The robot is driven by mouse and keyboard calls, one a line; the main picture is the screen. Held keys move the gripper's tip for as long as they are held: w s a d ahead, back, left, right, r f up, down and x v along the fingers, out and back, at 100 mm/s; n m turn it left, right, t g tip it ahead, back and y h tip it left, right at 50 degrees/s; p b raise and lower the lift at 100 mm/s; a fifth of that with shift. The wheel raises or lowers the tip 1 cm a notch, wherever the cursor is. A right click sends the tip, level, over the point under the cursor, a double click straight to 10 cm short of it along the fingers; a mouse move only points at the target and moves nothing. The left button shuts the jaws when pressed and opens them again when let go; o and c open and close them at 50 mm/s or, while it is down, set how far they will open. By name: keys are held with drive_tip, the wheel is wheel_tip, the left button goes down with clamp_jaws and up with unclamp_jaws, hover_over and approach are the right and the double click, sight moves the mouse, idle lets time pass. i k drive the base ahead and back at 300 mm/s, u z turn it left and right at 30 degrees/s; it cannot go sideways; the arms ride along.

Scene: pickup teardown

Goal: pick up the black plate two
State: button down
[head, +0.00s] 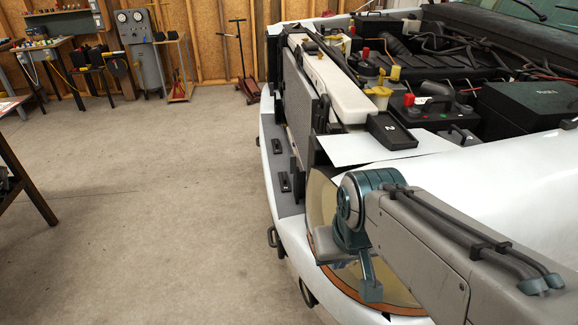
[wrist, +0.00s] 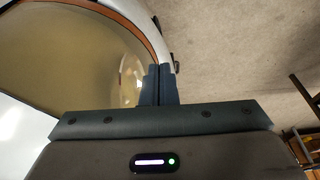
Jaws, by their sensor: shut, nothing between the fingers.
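The plate does not show in the wrist view.
The round headlight (wrist: 75,55) with an orange rim is close to my fingers. A black battery (head: 432,112), a yellow-capped reservoir (head: 379,92) and a black box (head: 525,103) stand nearby.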

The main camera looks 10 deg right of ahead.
sight(284, 179)
drive_tip(key=k, duration=0.6)
drive_tip(key=u, duration=0.75)
drive_tip(key=i, duration=2.05)
drive_tip(key=z, duration=1.05)
drive_tip(key=i, duration=0.3)
drive_tip(key=z, duration=0.05)
